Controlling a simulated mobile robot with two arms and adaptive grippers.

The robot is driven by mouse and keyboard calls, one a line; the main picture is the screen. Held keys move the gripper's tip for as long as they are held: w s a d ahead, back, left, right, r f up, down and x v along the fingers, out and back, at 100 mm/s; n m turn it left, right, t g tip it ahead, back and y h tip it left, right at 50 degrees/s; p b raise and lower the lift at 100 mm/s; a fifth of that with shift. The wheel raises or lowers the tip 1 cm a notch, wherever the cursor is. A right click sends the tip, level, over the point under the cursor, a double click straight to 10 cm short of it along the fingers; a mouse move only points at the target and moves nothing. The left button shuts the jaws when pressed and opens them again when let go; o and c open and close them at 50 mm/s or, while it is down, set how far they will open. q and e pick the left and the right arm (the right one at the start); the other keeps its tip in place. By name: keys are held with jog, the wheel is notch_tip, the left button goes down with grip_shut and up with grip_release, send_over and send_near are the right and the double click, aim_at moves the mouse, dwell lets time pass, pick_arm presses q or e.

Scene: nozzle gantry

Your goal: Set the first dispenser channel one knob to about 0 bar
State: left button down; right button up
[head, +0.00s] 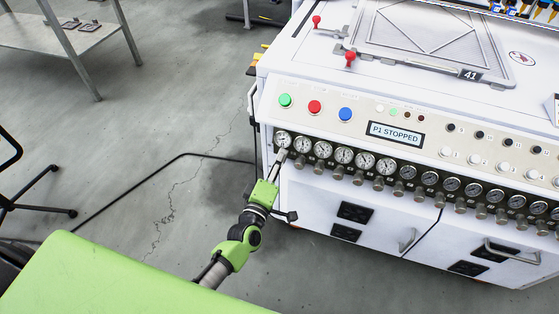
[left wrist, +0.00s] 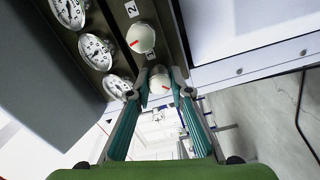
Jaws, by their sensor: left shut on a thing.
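The first channel's pressure gauge (head: 282,139) is the leftmost in a row of round white gauges on the machine's front panel. Its needle is too small to read in the head view, and in the left wrist view the gauge (left wrist: 117,86) is partly covered by a finger. My left gripper (head: 281,156) reaches up to the panel just below this gauge. In the left wrist view its two teal fingers are closed on the sides of a pale round knob (left wrist: 159,79) with a red mark, the end knob of its row. My right gripper is not in view.
A neighbouring knob (left wrist: 141,38) with a red mark sits beside the gripped one, near the label 2. Green, red and blue buttons (head: 345,114) and a display reading "P1 STOPPED" (head: 396,133) lie above the gauges.

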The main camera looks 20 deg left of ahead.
pick_arm(q)
jog(key=shift+f, duration=0.1)
dwell(0.4)
jog(key=c, duration=2.1)
grip_release()
jog(key=shift+s, duration=0.1)
jog(key=s, duration=1.2)
jog(key=shift+a, duration=0.2)
